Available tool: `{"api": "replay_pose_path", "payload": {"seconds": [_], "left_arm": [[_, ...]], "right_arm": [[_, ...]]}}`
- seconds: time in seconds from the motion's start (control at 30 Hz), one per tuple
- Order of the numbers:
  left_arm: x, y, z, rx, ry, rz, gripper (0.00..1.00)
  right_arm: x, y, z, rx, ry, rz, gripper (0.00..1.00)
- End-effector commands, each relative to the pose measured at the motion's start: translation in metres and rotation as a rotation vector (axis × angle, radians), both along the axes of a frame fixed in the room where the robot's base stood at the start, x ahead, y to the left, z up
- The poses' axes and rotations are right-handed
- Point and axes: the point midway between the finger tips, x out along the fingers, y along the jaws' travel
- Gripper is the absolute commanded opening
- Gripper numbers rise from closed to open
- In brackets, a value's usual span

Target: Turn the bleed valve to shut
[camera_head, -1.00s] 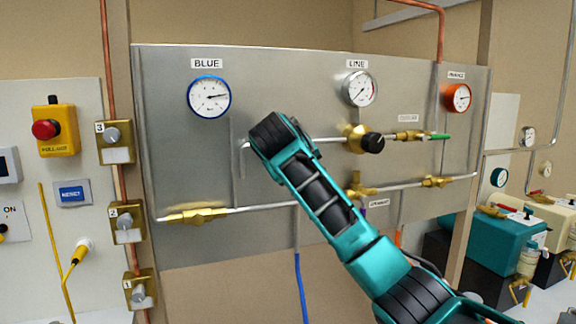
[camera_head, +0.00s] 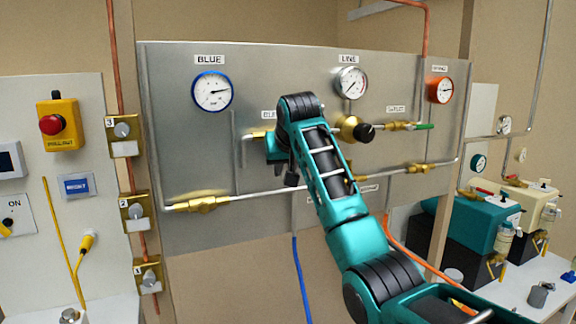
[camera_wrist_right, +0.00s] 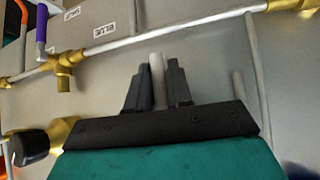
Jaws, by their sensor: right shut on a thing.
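My right gripper (camera_head: 281,152) is in front of the steel panel (camera_head: 190,240), between the blue-rimmed gauge and the black knob. In the right wrist view its dark fingers (camera_wrist_right: 158,68) are shut on a light grey rod-like handle (camera_wrist_right: 157,76). A partly covered label (camera_head: 269,114) starting "BLE" and a brass fitting (camera_head: 259,135) show just beside the wrist. This looks like the bleed valve, but most of its body is hidden behind my gripper, so its turn position cannot be told. My left gripper is out of view.
A brass regulator with a black knob (camera_head: 364,133) sits close right of my wrist. A pipe with brass valves (camera_head: 202,203) runs below. Blue (camera_head: 212,91), line (camera_head: 351,82) and orange (camera_head: 440,89) gauges are above. Pumps (camera_head: 475,220) stand on a bench at right.

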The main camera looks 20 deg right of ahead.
Motion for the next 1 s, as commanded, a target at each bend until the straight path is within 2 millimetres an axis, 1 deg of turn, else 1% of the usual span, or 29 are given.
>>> {"api": "replay_pose_path", "payload": {"seconds": [0.23,0.6,0.63,0.8,1.0], "left_arm": [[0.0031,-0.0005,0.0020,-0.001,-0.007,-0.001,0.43],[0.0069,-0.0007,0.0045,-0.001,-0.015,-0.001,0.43],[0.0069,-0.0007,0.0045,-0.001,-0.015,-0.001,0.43],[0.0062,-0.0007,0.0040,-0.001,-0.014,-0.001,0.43],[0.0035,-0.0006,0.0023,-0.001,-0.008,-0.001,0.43]], "right_arm": [[0.0003,0.0020,0.0028,0.038,-0.005,0.000,0.00],[0.0003,0.0023,0.0034,0.040,-0.005,-0.001,0.00],[0.0002,0.0023,0.0035,0.039,-0.005,0.000,0.23],[0.0001,0.0023,0.0023,0.039,-0.003,-0.001,0.39],[0.0000,0.0021,0.0014,0.038,-0.001,0.000,0.40]]}}
